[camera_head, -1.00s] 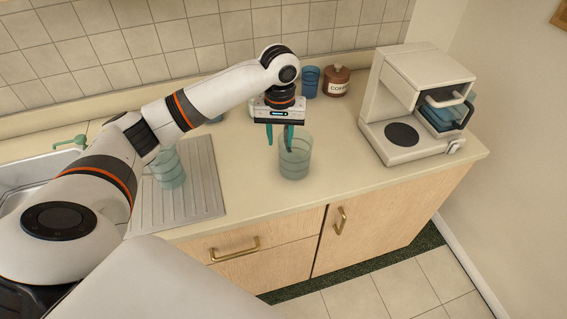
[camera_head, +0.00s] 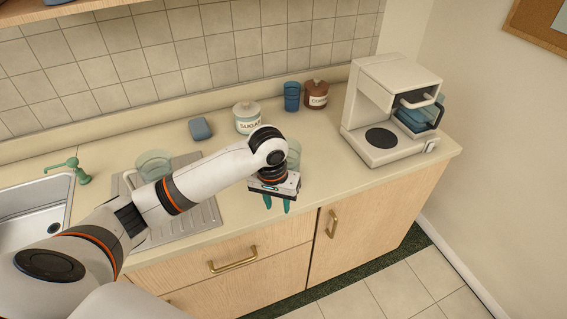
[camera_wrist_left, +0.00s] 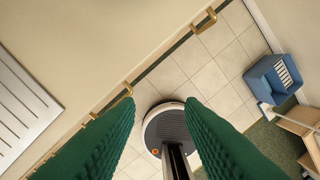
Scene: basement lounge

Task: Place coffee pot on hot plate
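A white coffee machine (camera_head: 391,110) stands at the right of the counter. Its dark round hot plate (camera_head: 381,138) is bare. A blue-tinted container with a dark handle (camera_head: 422,116) sits at the machine's right side. A clear glass vessel (camera_head: 154,163) with what looks like a pale handle stands on the drainboard, partly behind my left arm. I cannot tell for sure which of these is the coffee pot. My left gripper (camera_head: 277,204) is open and empty, pointing down by the counter's front edge. In the left wrist view (camera_wrist_left: 162,115) its green fingers are apart above the floor. My right gripper is out of view.
A clear glass (camera_head: 293,153) stands just behind my left gripper. A sugar jar (camera_head: 248,119), a blue cup (camera_head: 292,96) and a brown coffee jar (camera_head: 316,95) stand along the wall. A sink (camera_head: 35,215) is at left. The counter before the machine is clear.

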